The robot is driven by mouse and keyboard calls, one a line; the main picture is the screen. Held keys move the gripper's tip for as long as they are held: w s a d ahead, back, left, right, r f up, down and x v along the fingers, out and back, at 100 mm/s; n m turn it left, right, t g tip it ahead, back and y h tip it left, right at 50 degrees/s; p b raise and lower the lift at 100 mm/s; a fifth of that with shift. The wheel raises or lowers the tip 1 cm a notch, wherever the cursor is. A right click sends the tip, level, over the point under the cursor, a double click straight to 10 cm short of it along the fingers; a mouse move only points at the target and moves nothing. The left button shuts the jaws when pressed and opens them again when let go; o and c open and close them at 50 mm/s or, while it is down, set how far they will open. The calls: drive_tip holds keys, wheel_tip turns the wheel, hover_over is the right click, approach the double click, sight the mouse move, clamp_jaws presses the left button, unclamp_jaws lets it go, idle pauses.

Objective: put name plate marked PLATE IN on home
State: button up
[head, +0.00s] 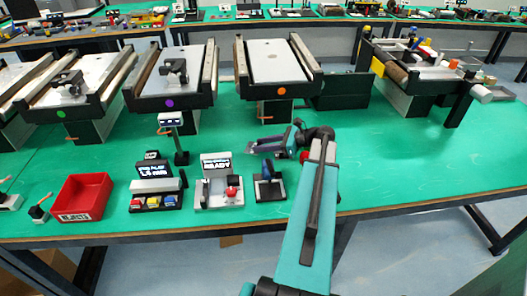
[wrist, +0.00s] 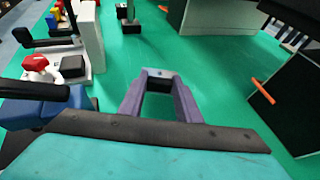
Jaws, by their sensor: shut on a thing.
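My gripper (head: 268,143) is low over the green table, in front of the conveyor with the orange dot. In the wrist view my gripper (wrist: 160,95) has its two purple-grey fingers closing on a small dark piece (wrist: 158,82) at their tips. I take this piece to be the name plate, but no lettering on it can be read. It seems to be held above the table, though the gap is hard to judge. I cannot make out a spot marked home in either view.
Below my gripper stand a black holder (head: 268,188), a READY panel with a red button (head: 232,193) and a button box (head: 156,199). A small display on a post (head: 171,119) is left. A red bin (head: 82,196) lies farther left. Conveyors line the back; green table (head: 400,150) is clear at right.

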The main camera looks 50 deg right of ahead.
sight(263, 158)
drive_tip(key=shift+f, duration=0.1)
drive_tip(key=shift+f+p, duration=0.35)
drive_tip(key=shift+f, duration=1.4)
drive_tip(key=shift+f, duration=0.15)
drive_tip(key=o, duration=1.1)
drive_tip(key=shift+o, duration=0.2)
drive_tip(key=b+v, duration=0.2)
drive_tip(key=v, duration=0.8)
drive_tip(key=shift+s, duration=0.1)
drive_tip(key=shift+r+b+v, duration=0.2)
drive_tip(key=shift+b+v, duration=0.1)
drive_tip(key=shift+v, duration=0.65)
